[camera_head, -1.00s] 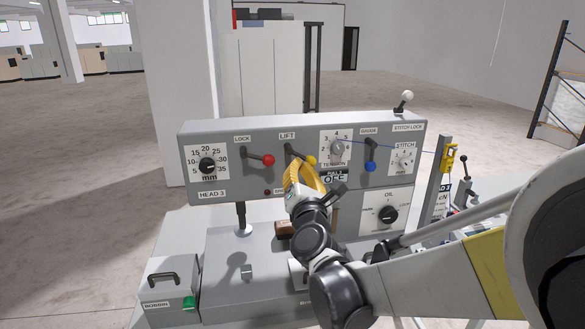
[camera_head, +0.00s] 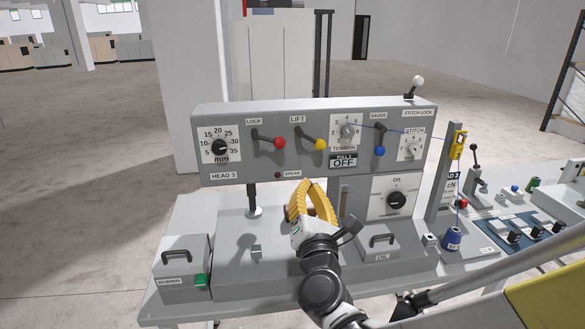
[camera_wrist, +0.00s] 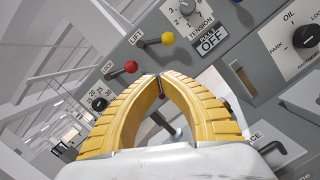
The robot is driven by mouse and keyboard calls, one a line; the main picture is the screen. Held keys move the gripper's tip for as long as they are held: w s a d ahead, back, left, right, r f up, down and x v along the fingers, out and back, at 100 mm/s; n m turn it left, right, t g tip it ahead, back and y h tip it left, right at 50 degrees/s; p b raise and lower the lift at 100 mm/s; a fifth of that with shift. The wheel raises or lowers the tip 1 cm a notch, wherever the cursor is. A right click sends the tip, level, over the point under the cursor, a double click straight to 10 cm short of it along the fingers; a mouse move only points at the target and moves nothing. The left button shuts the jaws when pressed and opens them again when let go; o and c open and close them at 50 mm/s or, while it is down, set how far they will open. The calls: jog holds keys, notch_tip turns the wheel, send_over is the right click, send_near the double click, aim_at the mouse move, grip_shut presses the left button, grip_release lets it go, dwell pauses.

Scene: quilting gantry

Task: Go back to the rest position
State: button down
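My gripper (camera_head: 308,184) has yellow ribbed fingers and hangs in front of the lower part of the grey head panel (camera_head: 220,181), below the lift lever's yellow knob (camera_head: 319,145). In the wrist view the fingertips (camera_wrist: 160,76) meet, with nothing held between them. The yellow knob (camera_wrist: 168,38) is apart from the tips there. The lock lever's red knob (camera_head: 280,143) and the gauge lever's blue knob (camera_head: 380,152) stand either side. My arm reaches in from the lower right.
A thread post (camera_head: 441,190) and blue spool (camera_head: 452,238) stand further right. Open floor (camera_head: 90,150) lies left of the machine.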

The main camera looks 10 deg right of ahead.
jog(key=shift+s+f, duration=0.1)
jog(key=shift+s, duration=0.35)
